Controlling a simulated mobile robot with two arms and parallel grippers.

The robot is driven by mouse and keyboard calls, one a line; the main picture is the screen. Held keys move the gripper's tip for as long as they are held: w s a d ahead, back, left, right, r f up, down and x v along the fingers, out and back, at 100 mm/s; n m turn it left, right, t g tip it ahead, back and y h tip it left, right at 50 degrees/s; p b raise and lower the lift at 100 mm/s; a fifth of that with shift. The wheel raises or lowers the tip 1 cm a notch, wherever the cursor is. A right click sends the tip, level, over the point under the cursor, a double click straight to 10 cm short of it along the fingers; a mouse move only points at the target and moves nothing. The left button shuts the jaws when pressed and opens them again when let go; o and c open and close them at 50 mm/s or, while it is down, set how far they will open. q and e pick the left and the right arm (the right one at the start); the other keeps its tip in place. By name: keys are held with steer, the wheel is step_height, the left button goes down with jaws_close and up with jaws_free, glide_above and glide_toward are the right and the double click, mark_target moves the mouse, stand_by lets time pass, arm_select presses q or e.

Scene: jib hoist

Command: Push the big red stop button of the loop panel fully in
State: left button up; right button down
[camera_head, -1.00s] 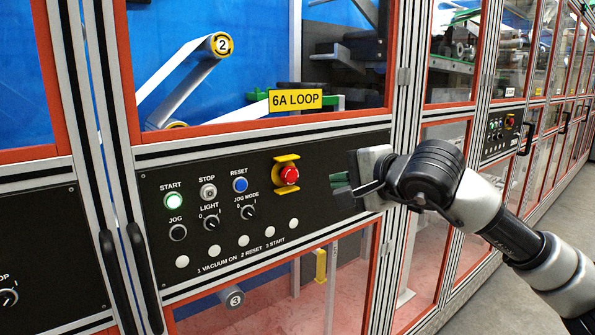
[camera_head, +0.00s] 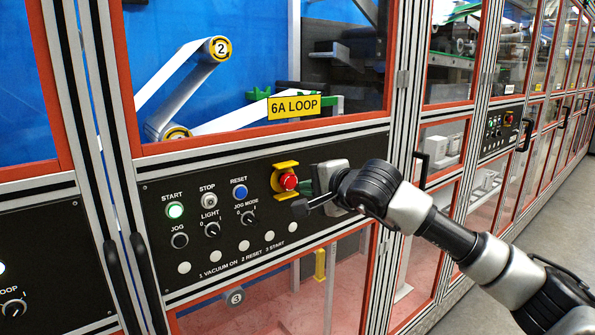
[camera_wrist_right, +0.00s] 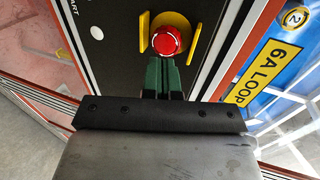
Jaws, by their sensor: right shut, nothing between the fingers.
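The big red stop button (camera_head: 288,181) sits in a yellow guard (camera_head: 285,167) on the black loop panel (camera_head: 200,265), under the yellow 6A LOOP sign (camera_head: 294,107). My right gripper (camera_head: 304,186) is at the button's right side in the head view, with its fingers pointing toward it. In the right wrist view the closed green fingers (camera_wrist_right: 161,68) reach up to the lower edge of the red button (camera_wrist_right: 165,41). They are shut and hold nothing. I cannot tell whether the fingertips touch the button. My left gripper is not in view.
White round buttons run below. Yellow guard tabs flank the red button. The floor at right is clear.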

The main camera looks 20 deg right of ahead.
mark_target(291, 181)
steer(key=w+p, duration=0.1)
steer(key=w+a+p, duration=0.1)
steer(key=w, duration=0.1)
steer(key=shift+w+a, duration=0.15)
steer(key=shift+w, duration=0.05)
steer(key=shift+w+a, duration=0.15)
steer(key=shift+w, duration=0.15)
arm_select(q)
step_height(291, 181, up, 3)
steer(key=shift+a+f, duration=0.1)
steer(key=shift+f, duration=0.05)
arm_select(e)
steer(key=shift+f, duration=0.1)
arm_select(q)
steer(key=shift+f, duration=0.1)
